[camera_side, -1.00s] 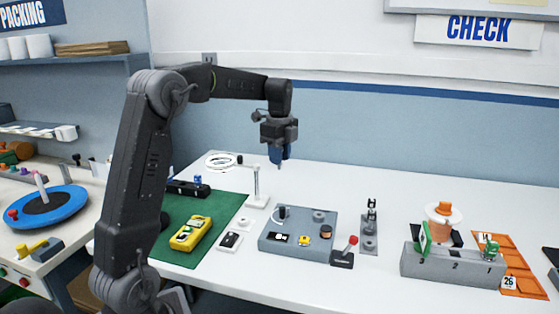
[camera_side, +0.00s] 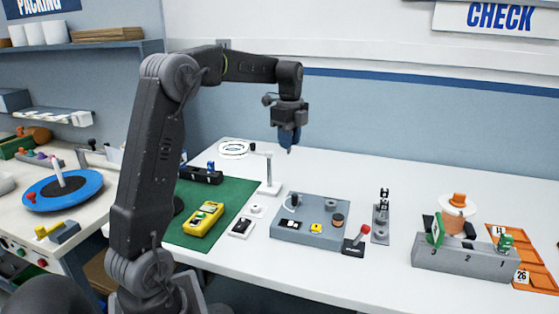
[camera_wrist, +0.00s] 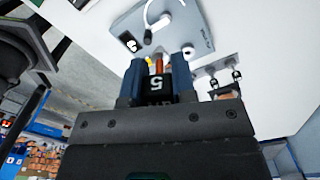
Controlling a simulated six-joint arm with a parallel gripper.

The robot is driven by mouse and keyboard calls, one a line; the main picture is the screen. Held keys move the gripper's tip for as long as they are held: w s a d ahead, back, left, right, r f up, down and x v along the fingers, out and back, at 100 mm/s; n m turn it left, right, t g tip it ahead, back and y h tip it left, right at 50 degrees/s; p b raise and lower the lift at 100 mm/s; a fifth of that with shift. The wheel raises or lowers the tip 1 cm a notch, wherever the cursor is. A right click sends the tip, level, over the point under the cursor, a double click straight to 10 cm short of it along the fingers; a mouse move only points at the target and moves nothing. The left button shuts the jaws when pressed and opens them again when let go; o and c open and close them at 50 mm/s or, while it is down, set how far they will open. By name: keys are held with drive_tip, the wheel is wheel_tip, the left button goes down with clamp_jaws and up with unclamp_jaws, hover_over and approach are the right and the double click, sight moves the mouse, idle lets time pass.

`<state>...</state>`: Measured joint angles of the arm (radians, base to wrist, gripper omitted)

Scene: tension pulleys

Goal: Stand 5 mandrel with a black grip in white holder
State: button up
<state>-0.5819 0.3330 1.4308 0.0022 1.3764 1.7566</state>
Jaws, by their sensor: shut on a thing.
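My gripper (camera_side: 289,138) hangs high above the back of the white table, behind the grey fixture plate, pointing down. In the wrist view its blue fingers (camera_wrist: 159,74) are shut on the black grip of the mandrel (camera_wrist: 157,86), which bears a white 5. A short thin tip shows below the fingers in the side view; most of the mandrel is hidden. A small white block (camera_side: 257,211) beside the green mat may be the white holder; I cannot tell for sure.
The grey plate (camera_side: 285,233) carries a hook, knobs and a yellow part. A lamp stand (camera_side: 269,170) rises left of it. A yellow meter (camera_side: 203,220) lies on the green mat (camera_side: 235,196). A grey numbered block (camera_side: 465,262) stands at right.

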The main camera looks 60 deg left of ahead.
hover_over(256, 211)
drive_tip(key=a, duration=0.1)
wheel_tip(256, 211, down, 11)
drive_tip(key=shift+w+f, duration=0.15)
drive_tip(key=shift+f, duration=1.1)
drive_tip(key=shift+w+f, duration=0.1)
drive_tip(key=shift+f, duration=1.1)
drive_tip(key=shift+f, duration=1.4)
drive_tip(key=o, duration=1.3)
drive_tip(key=shift+r, duration=4.05)
